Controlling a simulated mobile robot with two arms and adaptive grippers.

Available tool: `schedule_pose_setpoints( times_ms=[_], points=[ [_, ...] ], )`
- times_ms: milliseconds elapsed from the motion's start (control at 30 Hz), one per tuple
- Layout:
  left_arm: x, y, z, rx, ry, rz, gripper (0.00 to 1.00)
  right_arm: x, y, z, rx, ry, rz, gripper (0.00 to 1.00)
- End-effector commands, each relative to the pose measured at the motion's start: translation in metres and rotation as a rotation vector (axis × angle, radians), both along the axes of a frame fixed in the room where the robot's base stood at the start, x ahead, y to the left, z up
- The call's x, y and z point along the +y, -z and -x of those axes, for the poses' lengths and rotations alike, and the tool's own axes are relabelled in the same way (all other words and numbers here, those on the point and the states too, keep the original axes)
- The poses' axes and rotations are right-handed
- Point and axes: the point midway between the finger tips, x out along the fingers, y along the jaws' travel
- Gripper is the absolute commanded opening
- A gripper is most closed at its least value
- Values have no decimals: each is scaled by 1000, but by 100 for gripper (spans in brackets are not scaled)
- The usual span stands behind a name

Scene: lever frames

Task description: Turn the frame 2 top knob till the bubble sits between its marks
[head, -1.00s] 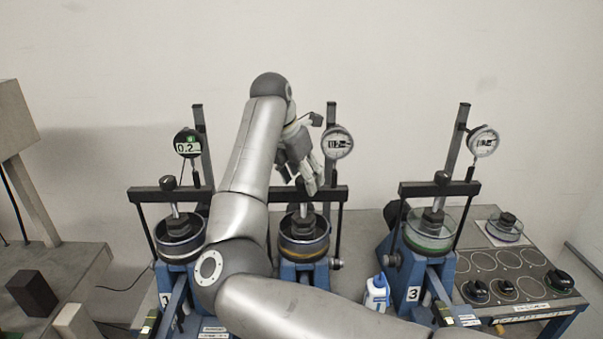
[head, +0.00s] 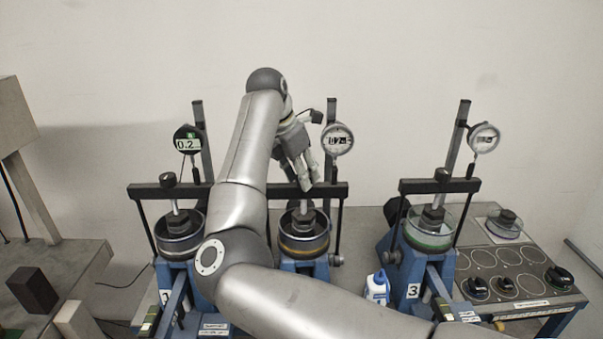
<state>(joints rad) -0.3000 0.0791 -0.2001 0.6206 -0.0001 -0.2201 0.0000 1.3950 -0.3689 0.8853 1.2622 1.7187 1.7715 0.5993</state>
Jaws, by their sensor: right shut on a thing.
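Frame 2 (head: 278,190) is the middle lever frame, with a dark crossbar, a round dial gauge (head: 337,139) and a dark cell with an amber ring (head: 304,246) below. My right gripper (head: 305,186) is at the middle of this crossbar, fingers pointing down, shut on the top knob. The knob is hidden behind the fingers. The bubble and its marks cannot be made out. My right arm crosses in front of the frame and covers its lower part and number. My left gripper is not in view.
Frame 1 (head: 143,190) stands to the left and frame 3 (head: 410,187) to the right. A white bottle with a blue part (head: 376,287) stands between frames 2 and 3. A tray with round recesses (head: 497,258) is at the right. A dark block (head: 32,290) lies at the left.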

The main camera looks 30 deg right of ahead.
Motion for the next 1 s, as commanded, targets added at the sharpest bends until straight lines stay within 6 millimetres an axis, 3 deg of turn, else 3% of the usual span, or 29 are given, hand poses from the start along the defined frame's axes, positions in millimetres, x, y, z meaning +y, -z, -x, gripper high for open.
schedule_pose_setpoints(
  times_ms=[367,1000],
  points=[
    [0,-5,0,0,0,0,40,0,-2,-3,0,326,-3,10],
    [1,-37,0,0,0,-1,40,-2,-3,-7,-4,825,-8,10]
  ],
)
